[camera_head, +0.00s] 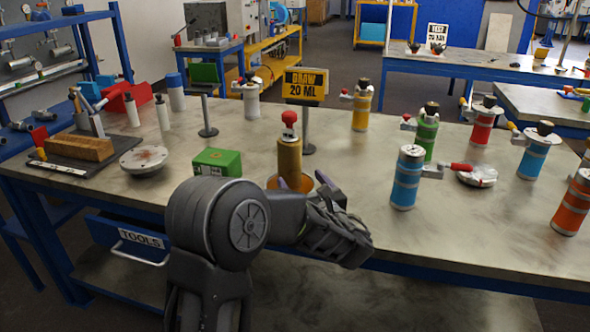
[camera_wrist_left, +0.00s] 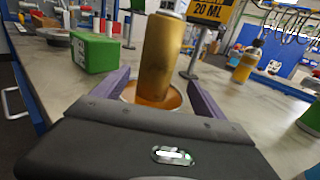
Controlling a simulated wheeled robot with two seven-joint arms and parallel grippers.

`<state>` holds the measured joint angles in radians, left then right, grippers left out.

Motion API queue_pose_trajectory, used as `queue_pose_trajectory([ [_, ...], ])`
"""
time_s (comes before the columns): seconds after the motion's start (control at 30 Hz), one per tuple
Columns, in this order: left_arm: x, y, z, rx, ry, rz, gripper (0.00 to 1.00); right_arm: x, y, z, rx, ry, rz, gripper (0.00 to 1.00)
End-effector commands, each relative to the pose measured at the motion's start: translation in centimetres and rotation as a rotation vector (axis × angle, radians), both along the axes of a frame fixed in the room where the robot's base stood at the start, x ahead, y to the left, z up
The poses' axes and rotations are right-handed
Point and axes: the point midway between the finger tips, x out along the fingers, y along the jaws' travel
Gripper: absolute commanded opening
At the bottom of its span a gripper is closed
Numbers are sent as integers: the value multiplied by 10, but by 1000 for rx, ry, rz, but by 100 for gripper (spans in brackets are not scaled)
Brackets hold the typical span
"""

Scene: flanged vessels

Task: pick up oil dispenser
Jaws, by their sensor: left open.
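A gold cylindrical dispenser (camera_head: 289,158) with a red top stands upright on the bench, in an orange dish (camera_head: 272,182). I take it to be the oil dispenser. My left gripper (camera_head: 303,182) is low at its near side, with its purple fingers spread. In the left wrist view the gold body (camera_wrist_left: 160,55) stands between and just beyond the open fingers of the gripper (camera_wrist_left: 157,80), apart from both as far as I can tell. The dish (camera_wrist_left: 150,93) shows around its foot. The red top is out of the wrist view, and the right gripper is not in view.
A green box (camera_head: 217,162) is left of the dispenser. A "DRAW 20 ML" sign (camera_head: 305,84) stands behind it. A blue canister (camera_head: 407,178) and several coloured flanged vessels stand to the right. A wooden block (camera_head: 79,147) and a flange disc (camera_head: 144,160) lie left.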

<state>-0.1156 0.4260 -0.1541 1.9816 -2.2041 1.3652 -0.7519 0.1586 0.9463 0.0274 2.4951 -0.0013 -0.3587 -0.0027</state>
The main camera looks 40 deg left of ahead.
Motion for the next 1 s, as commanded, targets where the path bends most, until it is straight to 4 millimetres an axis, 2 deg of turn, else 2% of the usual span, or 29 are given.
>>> queue_pose_trajectory([
  [0.23,1,1,1,-1,1,0,82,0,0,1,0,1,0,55],
  [0.5,14,21,1,-1,1,0,82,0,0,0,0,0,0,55],
  [0.83,15,24,1,-1,1,0,82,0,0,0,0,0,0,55],
  [1.0,22,41,2,-2,-1,3,82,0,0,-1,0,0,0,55],
])
